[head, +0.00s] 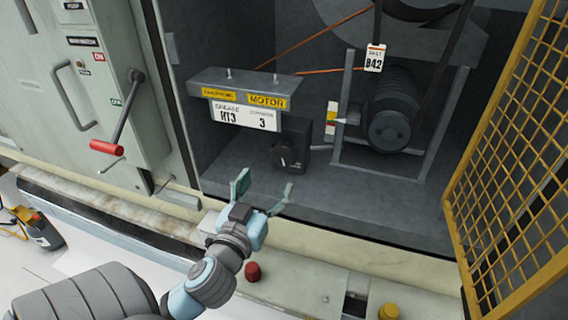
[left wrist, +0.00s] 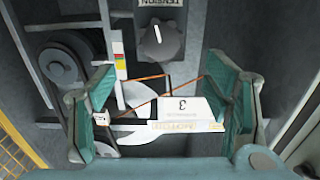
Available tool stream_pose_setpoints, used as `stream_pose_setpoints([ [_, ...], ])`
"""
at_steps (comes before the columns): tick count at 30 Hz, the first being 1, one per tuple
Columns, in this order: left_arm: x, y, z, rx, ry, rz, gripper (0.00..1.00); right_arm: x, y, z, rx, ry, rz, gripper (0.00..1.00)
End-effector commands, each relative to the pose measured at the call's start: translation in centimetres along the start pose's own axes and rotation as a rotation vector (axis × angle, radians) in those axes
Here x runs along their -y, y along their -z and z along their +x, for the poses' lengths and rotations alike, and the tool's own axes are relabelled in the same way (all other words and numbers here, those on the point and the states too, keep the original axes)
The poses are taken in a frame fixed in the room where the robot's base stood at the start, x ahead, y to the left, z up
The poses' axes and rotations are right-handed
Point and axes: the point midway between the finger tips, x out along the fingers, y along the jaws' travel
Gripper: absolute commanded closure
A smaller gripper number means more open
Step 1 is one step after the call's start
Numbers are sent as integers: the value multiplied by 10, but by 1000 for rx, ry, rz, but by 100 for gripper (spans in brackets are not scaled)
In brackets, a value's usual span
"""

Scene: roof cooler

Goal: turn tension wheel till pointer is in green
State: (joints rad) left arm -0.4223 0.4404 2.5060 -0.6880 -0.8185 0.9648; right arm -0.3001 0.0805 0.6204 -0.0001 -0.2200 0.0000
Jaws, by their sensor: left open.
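The tension wheel (head: 289,153) is a dark knob on a dark box inside the open cabinet, below the motor sign. In the left wrist view the wheel (left wrist: 161,44) shows a white mark, beneath part of a TENSION label. A small coloured scale (head: 331,117) stands right of the box; a pale pointer (head: 346,121) appears beside it. The scale (left wrist: 119,62) also shows in the left wrist view, but the pointer's exact zone is too small to tell. My left gripper (head: 263,191) is open and empty, in front of and below the wheel, apart from it. My right gripper is not in view.
A grey bracket (head: 240,83) with a hanging label (head: 245,115) juts out above the wheel. The motor (head: 389,118) and belts are to the right. A yellow mesh door (head: 520,150) stands open at right. A red-handled lever (head: 106,147) is at left.

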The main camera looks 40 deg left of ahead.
Motion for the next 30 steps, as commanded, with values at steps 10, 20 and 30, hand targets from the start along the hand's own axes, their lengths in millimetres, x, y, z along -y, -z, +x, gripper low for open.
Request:
stream_pose_setpoints([
  [10,1,-3,95,3,4,0,29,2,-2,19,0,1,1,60],
  [20,1,-4,118,4,2,2,29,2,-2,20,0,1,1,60],
  [30,0,-4,118,5,1,2,63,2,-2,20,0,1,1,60],
])
